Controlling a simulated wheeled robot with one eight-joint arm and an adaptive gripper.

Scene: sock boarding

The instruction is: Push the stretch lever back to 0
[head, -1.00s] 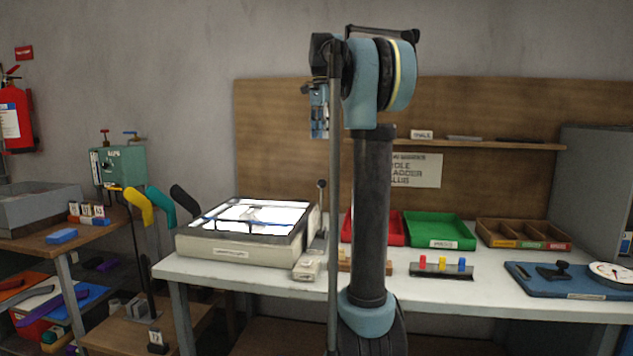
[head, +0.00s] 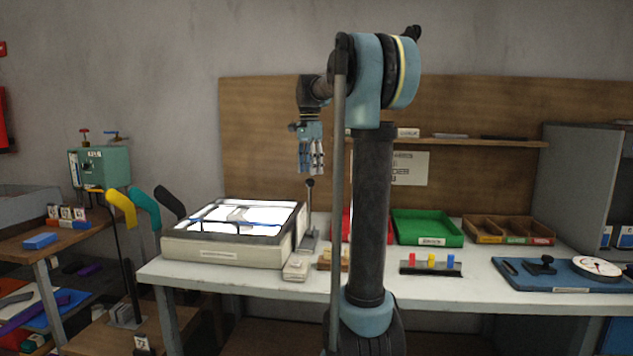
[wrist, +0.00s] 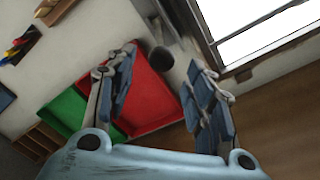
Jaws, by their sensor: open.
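The stretch lever (head: 310,205) stands at the right side of the light box (head: 225,250), upright with a dark knob on top. In the wrist view a dark round knob (wrist: 162,59) shows between and beyond the fingers, beside the light box. My gripper (head: 311,170) hangs fingers down above the lever, with a small gap between fingertips and knob in the head view. The fingers are apart and hold nothing; the wrist view shows my gripper (wrist: 160,75) open as well. The lever's scale and its 0 mark cannot be read.
A red tray (wrist: 150,95) and a green tray (head: 428,228) lie right of the lever. A small pale block (head: 296,268) sits in front of it. A rack with coloured pegs (head: 431,264) stands further right. A shelf (head: 470,142) runs along the wooden back board.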

